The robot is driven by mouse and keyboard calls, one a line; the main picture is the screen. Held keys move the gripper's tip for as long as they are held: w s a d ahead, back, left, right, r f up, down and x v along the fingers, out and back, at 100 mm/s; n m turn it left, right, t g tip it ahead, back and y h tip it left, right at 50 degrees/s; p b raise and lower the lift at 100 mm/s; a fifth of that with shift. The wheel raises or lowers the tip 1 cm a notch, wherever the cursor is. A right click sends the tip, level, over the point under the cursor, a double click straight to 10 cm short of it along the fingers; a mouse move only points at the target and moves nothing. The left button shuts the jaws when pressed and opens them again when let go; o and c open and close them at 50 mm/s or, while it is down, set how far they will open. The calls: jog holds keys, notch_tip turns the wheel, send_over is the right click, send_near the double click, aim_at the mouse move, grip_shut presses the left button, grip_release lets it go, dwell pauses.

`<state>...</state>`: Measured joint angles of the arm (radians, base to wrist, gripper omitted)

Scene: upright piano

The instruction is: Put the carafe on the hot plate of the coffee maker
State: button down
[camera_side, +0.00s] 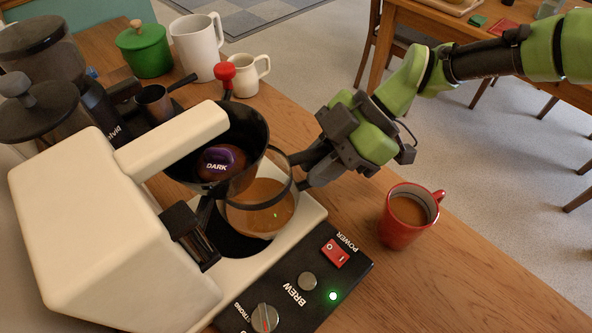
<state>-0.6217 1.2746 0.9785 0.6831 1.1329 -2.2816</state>
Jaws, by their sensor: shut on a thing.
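The cream coffee maker (100,225) stands at the left, with its black filter basket (255,135) under the top arm. The glass carafe (262,212) holds brown coffee and has a dark band around its top. It is below and in front of the basket, over the dark round hot plate (232,243), which it partly covers. I cannot tell whether its base touches the plate. My gripper (303,168) is to the right of the carafe and shut on its dark handle, which the fingers mostly hide.
A red mug (402,222) of coffee stands right of the machine. The control panel (300,285) has a lit green light and a red power switch. A green pot (145,48), white pitcher (197,47), cream mug (250,77) and grinder (42,100) stand behind. The front-right wooden tabletop (440,285) is clear.

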aim_at(310, 159)
jog(key=a, duration=0.1)
jog(key=s+a, duration=0.1)
jog(key=a, duration=0.1)
jog(key=shift+s+a, duration=0.1)
jog(key=shift+s, duration=0.1)
jog(key=shift+f, duration=0.3)
jog(key=c, duration=1.1)
grip_release()
jog(key=shift+f, duration=0.15)
jog(key=v, duration=1.2)
